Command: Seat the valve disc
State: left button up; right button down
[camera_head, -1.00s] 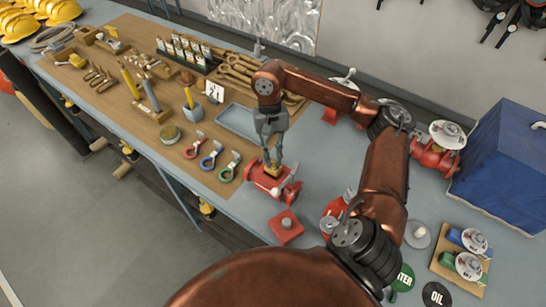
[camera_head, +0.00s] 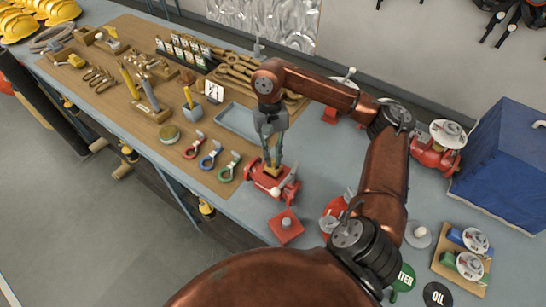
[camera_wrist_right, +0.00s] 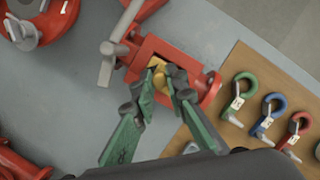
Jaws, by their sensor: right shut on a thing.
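My right gripper (camera_head: 272,160) points down over a red valve body (camera_head: 262,181) on the grey bench. It is shut on a small brass piece (camera_wrist_right: 177,76), which appears to be the valve disc. In the right wrist view the fingertips (camera_wrist_right: 165,90) are at the brass piece, inside or just above the open rectangular top of the red body (camera_wrist_right: 203,88). Whether the brass piece touches the bottom of the opening is hidden by the fingers. A T-shaped grey handle (camera_wrist_right: 109,58) sticks out of one side of the body. My left gripper is not in view.
A red square part with a knob (camera_head: 286,226) lies in front of the body. Red, blue and green hooked tags (camera_head: 228,168) lie on the wooden board left of it. A grey tray (camera_head: 238,122) is behind. A blue box (camera_head: 505,165) stands at the right.

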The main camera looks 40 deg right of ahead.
aim_at(273, 165)
jog(key=shift+b, duration=0.6)
dwell(1.0)
jog(key=shift+f+b, duration=1.9)
jog(key=shift+f, duration=0.2)
jog(key=c, duration=1.8)
grip_release()
jog(key=shift+c, duration=0.2)
jog(key=shift+r, duration=0.1)
jog(key=v, duration=1.2)
jog(key=shift+a, duration=0.15)
